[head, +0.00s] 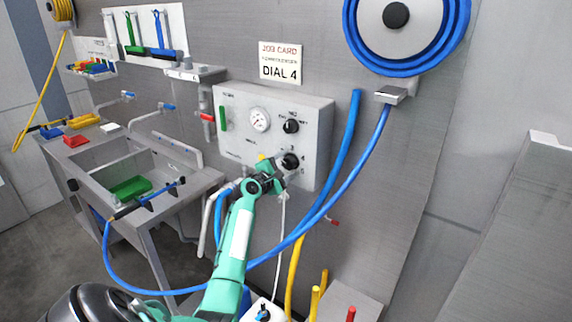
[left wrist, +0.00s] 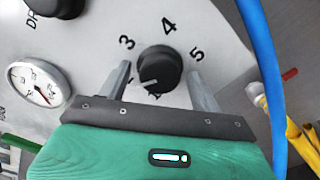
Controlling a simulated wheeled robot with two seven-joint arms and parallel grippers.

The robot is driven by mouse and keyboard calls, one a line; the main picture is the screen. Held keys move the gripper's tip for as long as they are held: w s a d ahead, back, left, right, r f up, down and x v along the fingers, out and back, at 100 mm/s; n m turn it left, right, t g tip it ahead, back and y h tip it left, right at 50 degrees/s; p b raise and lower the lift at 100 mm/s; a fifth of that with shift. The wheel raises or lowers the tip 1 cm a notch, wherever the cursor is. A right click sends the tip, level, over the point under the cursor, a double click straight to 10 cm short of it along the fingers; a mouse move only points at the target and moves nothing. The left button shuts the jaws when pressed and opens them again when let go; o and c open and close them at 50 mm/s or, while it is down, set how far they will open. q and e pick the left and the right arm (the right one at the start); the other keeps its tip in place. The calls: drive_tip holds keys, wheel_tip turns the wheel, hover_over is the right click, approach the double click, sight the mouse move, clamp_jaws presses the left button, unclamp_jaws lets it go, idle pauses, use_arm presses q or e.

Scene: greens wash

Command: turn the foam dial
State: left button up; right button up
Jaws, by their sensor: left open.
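The foam dial (head: 290,160) is a round black knob low on the right of the grey wall panel (head: 232,133). In the left wrist view the black knob (left wrist: 160,68) has the numbers 3, 4 and 5 around its upper side. Its lower edge carries a small white mark. My left gripper (head: 276,170) is at the panel, just beside the dial. In the left wrist view its two grey fingers (left wrist: 160,85) are open, one on each side of the knob, with gaps visible. The job card (head: 280,63) above reads DIAL 4. My right gripper is not in view.
A second black knob (head: 291,126) and a pressure gauge (head: 260,119) sit above on the panel. A blue hose (head: 345,190) hangs right of the panel from a reel (head: 400,25). A sink (head: 130,175) stands at the left.

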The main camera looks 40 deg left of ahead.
use_arm(q)
drive_tip(key=shift+w, duration=0.15)
drive_tip(key=shift+c, duration=0.5)
drive_tip(key=c, duration=0.9)
